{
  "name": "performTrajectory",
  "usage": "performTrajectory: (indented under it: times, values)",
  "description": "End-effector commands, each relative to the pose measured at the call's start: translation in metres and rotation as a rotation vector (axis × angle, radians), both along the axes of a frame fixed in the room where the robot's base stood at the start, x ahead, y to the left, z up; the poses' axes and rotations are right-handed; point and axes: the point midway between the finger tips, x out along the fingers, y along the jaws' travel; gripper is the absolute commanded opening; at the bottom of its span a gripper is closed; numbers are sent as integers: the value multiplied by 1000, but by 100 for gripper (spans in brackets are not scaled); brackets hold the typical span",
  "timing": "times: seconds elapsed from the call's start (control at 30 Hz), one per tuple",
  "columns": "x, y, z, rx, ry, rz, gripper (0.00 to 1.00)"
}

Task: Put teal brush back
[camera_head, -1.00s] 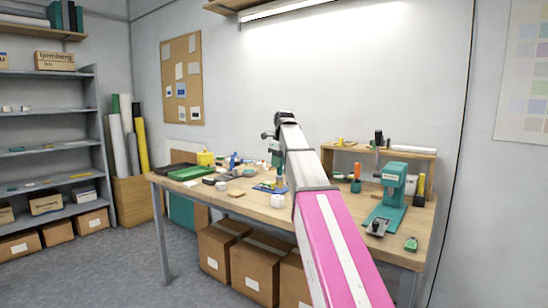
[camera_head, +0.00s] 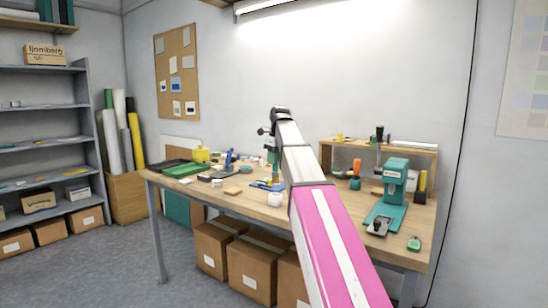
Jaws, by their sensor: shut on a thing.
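My arm (camera_head: 322,220) reaches up over the bench, and its far end (camera_head: 279,112) bends away from me. The fingers of my gripper cannot be made out; the arm hides that area. A small teal shape (camera_head: 271,157) shows just left of the arm, below its far end; I cannot tell if it is a brush or part of something else. A teal cup (camera_head: 355,184) with an orange-topped thing (camera_head: 357,167) standing in it is right of the arm, in front of the wooden shelf (camera_head: 327,157). No teal brush can be clearly identified.
A teal pad printer (camera_head: 396,177) stands at the bench's right, with a small green item (camera_head: 414,244) near the front edge. A white cup (camera_head: 274,199), a blue item (camera_head: 265,185), a green tray (camera_head: 184,171) and a yellow container (camera_head: 200,155) lie left. Boxes (camera_head: 257,268) stand below.

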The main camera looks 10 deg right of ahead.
Motion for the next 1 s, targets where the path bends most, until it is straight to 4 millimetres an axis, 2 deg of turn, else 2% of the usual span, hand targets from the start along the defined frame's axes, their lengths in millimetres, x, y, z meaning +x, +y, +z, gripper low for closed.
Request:
performTrajectory:
  times: [0.5, 1.0]
  values:
    - [-1, 0, -34, 0, 0, 0, 0]
    - [0, 0, -38, 0, 0, 0, 0]
